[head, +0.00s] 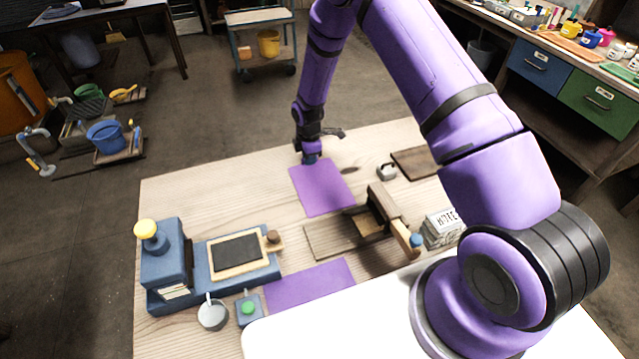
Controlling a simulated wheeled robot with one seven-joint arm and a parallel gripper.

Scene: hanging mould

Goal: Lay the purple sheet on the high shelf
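Two purple sheets are in the head view. One purple sheet (323,190) is at the far middle of the pale wooden table. The other purple sheet (310,286) lies nearer, by the table's white front part. My gripper (311,158) points down at the far edge of the farther sheet. Its fingers are small and dark there, so I cannot tell whether they are open or shut on the sheet. I cannot tell whether that sheet lies flat or is slightly raised. I cannot clearly make out which thing is the high shelf.
A wooden stand (383,208) with a flat board (335,238) is right of centre. A blue press-like unit (165,262) with a yellow knob, a grey cup (212,315) and a green-button box (248,307) are at left. My arm covers the table's right side.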

